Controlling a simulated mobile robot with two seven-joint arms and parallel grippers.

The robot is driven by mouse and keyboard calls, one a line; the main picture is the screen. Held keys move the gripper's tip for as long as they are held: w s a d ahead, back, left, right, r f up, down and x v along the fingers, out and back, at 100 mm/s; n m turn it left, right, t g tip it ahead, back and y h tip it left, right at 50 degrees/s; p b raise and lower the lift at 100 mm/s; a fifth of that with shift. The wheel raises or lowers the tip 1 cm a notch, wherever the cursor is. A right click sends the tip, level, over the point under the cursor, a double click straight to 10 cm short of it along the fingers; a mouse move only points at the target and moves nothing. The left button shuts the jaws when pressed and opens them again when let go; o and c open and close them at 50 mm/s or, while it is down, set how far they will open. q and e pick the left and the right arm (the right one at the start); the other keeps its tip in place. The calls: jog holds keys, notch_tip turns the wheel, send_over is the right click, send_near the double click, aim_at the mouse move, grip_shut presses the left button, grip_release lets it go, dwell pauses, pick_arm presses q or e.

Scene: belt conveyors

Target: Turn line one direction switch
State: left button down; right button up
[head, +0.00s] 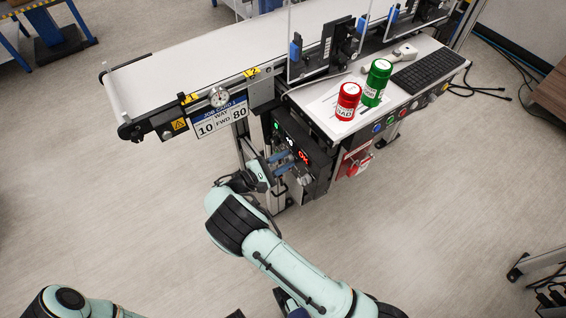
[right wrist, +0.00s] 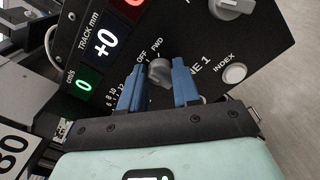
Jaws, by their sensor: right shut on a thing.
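The line one direction switch is a small grey knob (right wrist: 159,71) on a black control panel (right wrist: 215,50), below the labels OFF and FWD in the right wrist view. My right gripper (right wrist: 158,75) is shut on this knob, one blue finger on each side. Which label the knob points at is hard to tell. In the head view my right gripper (head: 286,165) reaches the panel's front under the conveyor, and the fingers largely hide the knob. My left gripper is not in view; only part of my left arm shows at the bottom left.
A second grey knob (right wrist: 232,6) and a white INDEX button (right wrist: 234,73) sit on the same panel. Above are the conveyor belt (head: 190,65), a sign reading 10 FWD 80 (head: 221,119), and red (head: 347,101) and green (head: 376,82) canisters. The floor in front is clear.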

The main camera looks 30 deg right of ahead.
jog(key=m+b, duration=0.2)
jog(key=m, duration=0.3)
jog(key=shift+f+m, duration=0.15)
jog(key=shift+m, duration=0.15)
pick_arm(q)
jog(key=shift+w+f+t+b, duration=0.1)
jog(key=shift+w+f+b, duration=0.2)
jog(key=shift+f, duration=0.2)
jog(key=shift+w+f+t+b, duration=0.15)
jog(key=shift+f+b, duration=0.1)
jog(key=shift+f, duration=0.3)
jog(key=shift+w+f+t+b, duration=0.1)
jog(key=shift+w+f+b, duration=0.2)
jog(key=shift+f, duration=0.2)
pick_arm(e)
jog(key=shift+m, duration=2.1)
jog(key=o, duration=1)
jog(key=shift+o, duration=0.2)
jog(key=s+a, duration=0.1)
jog(key=a, duration=1.2)
jog(key=shift+a, duration=0.25)
